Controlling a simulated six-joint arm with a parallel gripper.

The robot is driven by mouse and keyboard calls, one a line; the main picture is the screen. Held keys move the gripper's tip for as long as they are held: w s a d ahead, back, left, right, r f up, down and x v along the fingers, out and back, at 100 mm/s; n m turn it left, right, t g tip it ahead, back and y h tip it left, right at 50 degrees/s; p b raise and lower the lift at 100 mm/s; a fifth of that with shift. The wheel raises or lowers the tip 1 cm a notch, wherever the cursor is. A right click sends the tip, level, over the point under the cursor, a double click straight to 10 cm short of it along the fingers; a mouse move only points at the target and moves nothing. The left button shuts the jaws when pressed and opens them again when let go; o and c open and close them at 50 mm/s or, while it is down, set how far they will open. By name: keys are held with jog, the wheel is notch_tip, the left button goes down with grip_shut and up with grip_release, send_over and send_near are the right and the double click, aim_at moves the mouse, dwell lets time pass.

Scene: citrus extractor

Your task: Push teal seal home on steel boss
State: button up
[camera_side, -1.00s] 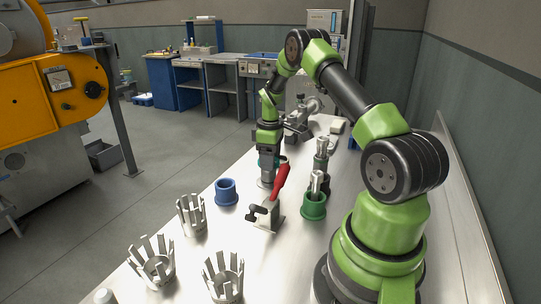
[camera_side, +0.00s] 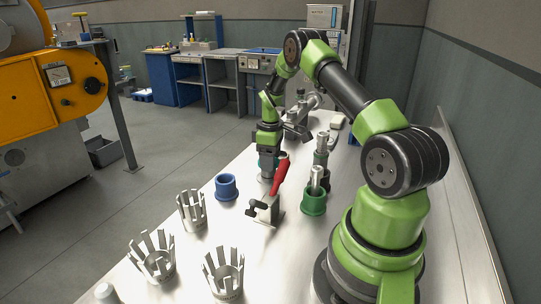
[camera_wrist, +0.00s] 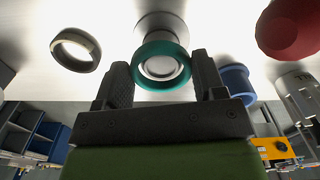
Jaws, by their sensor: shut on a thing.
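The teal seal (camera_wrist: 182,52) is a ring between the two fingers of my gripper (camera_wrist: 162,78) in the wrist view. My gripper is shut on it. The pale steel boss (camera_wrist: 160,20) lies straight behind the ring, and a bright round face shows through its opening. In the side view my gripper (camera_side: 268,157) points down over the steel boss (camera_side: 267,183), with only a sliver of teal showing. The ring looks in line with the boss; how far it sits on it I cannot tell.
A red-handled clamp (camera_side: 281,178) stands close in front of the boss. A blue cup (camera_side: 227,187) is to its left and a green cup (camera_side: 314,203) with metal parts to its right. A loose metal ring (camera_wrist: 75,49) lies nearby. Slotted crowns (camera_side: 191,211) stand in front.

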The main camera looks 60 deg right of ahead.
jog(key=shift+f, duration=1.9)
jog(key=o, duration=1)
notch_tip(320, 180, up, 10)
jog(key=shift+f, duration=0.15)
jog(key=s+a+r+m+t, duration=0.1)
jog(key=a+r+m+t, duration=0.25)
jog(key=a+r, duration=1.4)
jog(key=s+a+r+t, duration=0.1)
jog(key=s+a, duration=0.2)
jog(key=s, duration=0.1)
jog(key=s+a+r+m+t+y, duration=0.1)
jog(key=s+a, duration=0.3)
jog(key=s, duration=0.1)
jog(key=s+a+r+m+t+y, duration=0.1)
jog(key=s+a, duration=0.3)
jog(key=s, duration=0.1)
jog(key=shift+s+a+r+m+t, duration=0.1)
jog(key=shift+a+m+t, duration=0.15)
jog(key=shift+t, duration=0.1)
